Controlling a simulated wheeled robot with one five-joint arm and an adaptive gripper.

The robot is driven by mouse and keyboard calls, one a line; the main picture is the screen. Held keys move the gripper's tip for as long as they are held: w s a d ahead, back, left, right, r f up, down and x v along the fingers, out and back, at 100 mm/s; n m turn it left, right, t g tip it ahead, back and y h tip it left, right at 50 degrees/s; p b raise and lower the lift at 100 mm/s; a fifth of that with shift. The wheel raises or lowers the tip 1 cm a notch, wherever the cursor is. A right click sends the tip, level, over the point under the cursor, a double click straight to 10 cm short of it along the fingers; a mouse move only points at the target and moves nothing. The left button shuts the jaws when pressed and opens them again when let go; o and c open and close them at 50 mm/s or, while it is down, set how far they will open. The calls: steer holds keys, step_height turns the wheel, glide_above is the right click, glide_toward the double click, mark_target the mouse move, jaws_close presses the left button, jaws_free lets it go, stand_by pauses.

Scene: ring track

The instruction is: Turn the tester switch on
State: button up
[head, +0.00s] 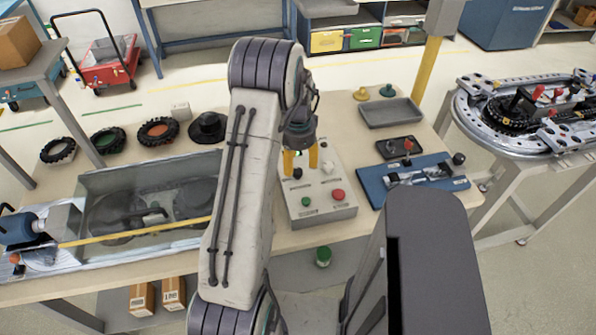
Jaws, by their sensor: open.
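The tester's control box (322,210) is a light grey box on the workbench, right of my arm. Its sloped face carries a green button (306,201), a red button (338,194), a dark knob (297,173) and a pale knob (327,167). I cannot tell which of these is the switch, or its position. My gripper (301,166) has yellow fingers and points down over the upper left of the box, close to the dark knob. Its fingers are apart, with nothing seen between them. I cannot tell whether they touch the knob.
A glass-sided tank (150,200) stands left of my arm. Several tyres (158,131) lie behind it. A grey tray (391,113) and a blue fixture (410,182) lie right of the box. A ring track (500,140) stands on a separate table at right.

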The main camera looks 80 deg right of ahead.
mark_target(298, 171)
steer(key=shift+f+p, duration=0.35)
steer(key=shift+f, duration=1.95)
jaws_close()
